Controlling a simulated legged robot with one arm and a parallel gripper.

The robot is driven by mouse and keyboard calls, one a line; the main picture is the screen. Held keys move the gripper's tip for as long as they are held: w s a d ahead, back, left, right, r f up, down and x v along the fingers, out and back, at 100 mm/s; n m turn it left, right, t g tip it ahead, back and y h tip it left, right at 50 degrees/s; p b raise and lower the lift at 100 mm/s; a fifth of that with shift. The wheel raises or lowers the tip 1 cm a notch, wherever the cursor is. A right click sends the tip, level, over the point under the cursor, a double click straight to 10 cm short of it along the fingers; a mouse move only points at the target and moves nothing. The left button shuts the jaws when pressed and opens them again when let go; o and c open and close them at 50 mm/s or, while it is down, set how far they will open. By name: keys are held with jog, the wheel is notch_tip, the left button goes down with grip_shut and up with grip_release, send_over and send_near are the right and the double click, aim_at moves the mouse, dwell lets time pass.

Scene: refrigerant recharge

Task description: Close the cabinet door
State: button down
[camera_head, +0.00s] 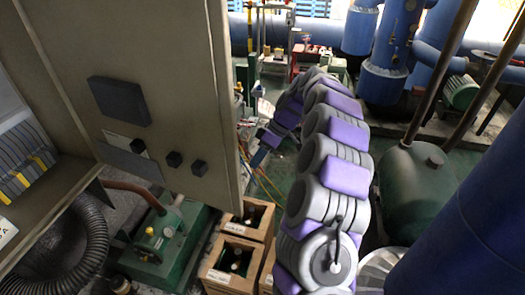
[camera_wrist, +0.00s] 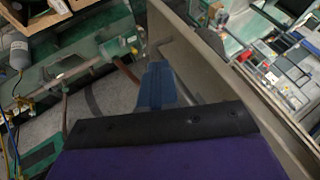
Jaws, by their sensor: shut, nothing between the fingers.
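The cabinet door (camera_head: 165,95) is a large beige-grey panel standing open at the left of the head view. A dark box and several small black knobs are on its visible face. The cabinet's interior shelf (camera_head: 45,205) shows at the far left. My gripper (camera_head: 262,146) is just beyond the door's right edge, partly hard to make out. In the wrist view, my gripper's blue fingers (camera_wrist: 157,84) are shut and empty, close beside the door (camera_wrist: 215,62). A grey bar, possibly a handle, is near their tips. Contact with the door cannot be told.
Wooden crates (camera_head: 236,258) with dark bottles and a green machine (camera_head: 163,240) stand on the floor below the door. A black ribbed hose (camera_head: 85,255) hangs at lower left. A green tank (camera_head: 415,185) and blue pipes crowd the right.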

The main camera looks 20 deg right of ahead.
jog(key=shift+s+a+f, duration=0.4)
jog(key=shift+s+a, duration=0.1)
jog(key=shift+a, duration=0.25)
jog(key=shift+s+a+f, duration=0.4)
jog(key=shift+s+a, duration=0.15)
jog(key=shift+a, duration=0.15)
jog(key=shift+s+a+f, duration=0.4)
jog(key=shift+s+a, duration=0.1)
jog(key=shift+a, duration=0.25)
